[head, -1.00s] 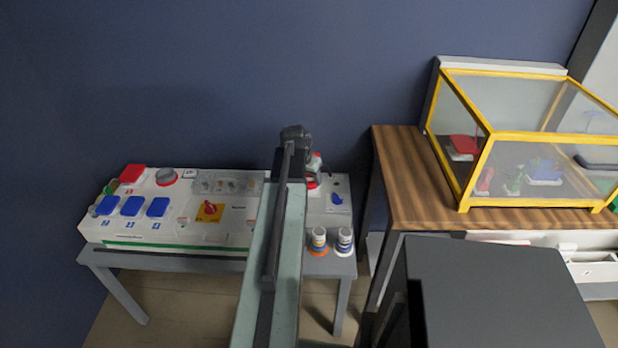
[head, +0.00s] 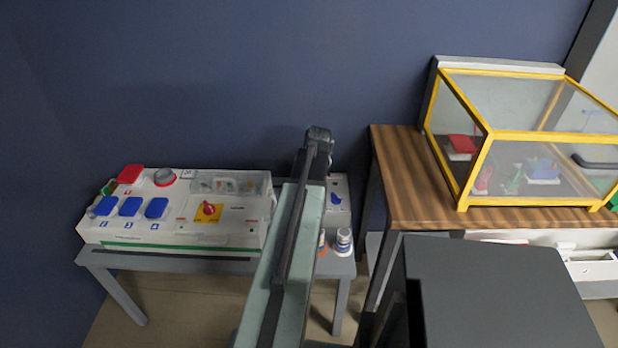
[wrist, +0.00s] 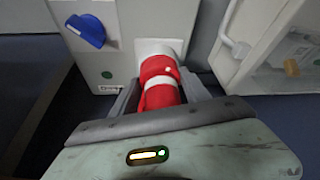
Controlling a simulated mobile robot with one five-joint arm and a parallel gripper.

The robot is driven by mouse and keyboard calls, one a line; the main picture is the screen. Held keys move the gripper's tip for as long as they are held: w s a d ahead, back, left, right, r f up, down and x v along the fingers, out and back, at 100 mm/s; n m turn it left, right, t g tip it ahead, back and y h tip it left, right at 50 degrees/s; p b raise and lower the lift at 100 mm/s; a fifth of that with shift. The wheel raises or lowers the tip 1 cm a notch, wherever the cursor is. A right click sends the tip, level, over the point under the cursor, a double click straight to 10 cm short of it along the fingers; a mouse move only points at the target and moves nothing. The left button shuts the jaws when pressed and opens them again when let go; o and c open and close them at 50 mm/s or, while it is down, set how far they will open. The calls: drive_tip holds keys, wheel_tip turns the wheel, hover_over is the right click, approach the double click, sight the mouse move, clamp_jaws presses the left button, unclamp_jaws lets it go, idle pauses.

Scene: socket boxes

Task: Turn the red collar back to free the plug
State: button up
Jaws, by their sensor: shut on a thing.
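The red collar (wrist: 156,68) shows in the wrist view, with a small white mark, against a pale round socket (wrist: 160,46) on the light grey box. Below it come a white band and a red plug body (wrist: 160,98), in line with the collar. My gripper (wrist: 160,84) has a grey finger on each side and is shut on the red collar. Exactly where the fingertips touch is hard to see. In the head view my arm hides the collar, the plug and my fingers.
A blue knob (wrist: 85,31) sits left of the collar on the box; it also shows in the head view (head: 336,198). A switch panel (head: 180,225) stands left, a white bottle (head: 343,241) in front. A wooden table (head: 400,190) with a yellow-framed case is right.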

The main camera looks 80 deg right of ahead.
drive_tip(key=shift+s+n+t+y, duration=0.1)
drive_tip(key=shift+n+t+y, duration=0.35)
drive_tip(key=shift+n, duration=1.15)
drive_tip(key=o, duration=1.4)
drive_tip(key=p+v, duration=0.7)
drive_tip(key=shift+s+r, duration=0.2)
drive_tip(key=shift+r, duration=0.15)
